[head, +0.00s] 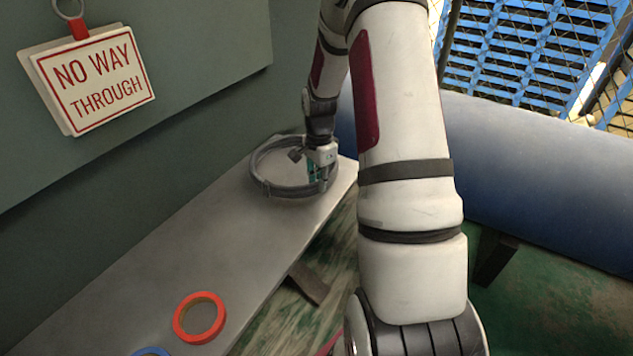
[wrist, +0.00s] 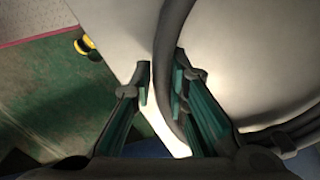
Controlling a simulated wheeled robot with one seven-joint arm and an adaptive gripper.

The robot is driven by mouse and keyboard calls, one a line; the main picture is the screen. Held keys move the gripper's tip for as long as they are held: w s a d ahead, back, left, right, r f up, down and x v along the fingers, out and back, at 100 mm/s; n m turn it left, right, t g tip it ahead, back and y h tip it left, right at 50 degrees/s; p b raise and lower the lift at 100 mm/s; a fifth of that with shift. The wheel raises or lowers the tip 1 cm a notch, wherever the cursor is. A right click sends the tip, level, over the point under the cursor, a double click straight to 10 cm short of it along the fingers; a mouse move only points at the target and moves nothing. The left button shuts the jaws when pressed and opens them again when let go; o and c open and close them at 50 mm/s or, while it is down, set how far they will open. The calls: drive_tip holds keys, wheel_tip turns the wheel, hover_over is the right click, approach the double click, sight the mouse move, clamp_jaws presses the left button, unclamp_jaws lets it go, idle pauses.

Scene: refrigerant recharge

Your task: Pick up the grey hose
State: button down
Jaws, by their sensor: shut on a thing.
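The grey hose (head: 283,192) lies as a round coil on the far end of the grey bench. My gripper (head: 319,178) reaches down at the coil's right side, and its fingers partly hide the hose there. In the wrist view, one strand of the hose (wrist: 165,50) runs between the two green-padded fingers of my gripper (wrist: 161,88). More of the coil curves past at the lower right of the wrist view. The coil looks to be still at the bench top; any gap under it cannot be told.
The grey bench (head: 150,255) also bears a red tape roll (head: 200,317) and a blue tape roll (head: 152,352) at its near end. A "NO WAY THROUGH" sign (head: 95,80) hangs on the wall at left. A large blue cylinder (head: 540,180) lies at right. The middle of the bench is clear.

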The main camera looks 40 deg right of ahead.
drive_tip(key=r, duration=0.2)
drive_tip(key=shift+s+a+r, duration=0.15)
drive_tip(key=shift+s+r, duration=0.25)
drive_tip(key=s+a, duration=0.2)
drive_tip(key=s, duration=0.5)
drive_tip(key=s+a+r, duration=0.1)
drive_tip(key=s+a, duration=0.2)
drive_tip(key=s, duration=0.4)
drive_tip(key=shift+p, duration=0.45)
drive_tip(key=shift+r, duration=0.2)
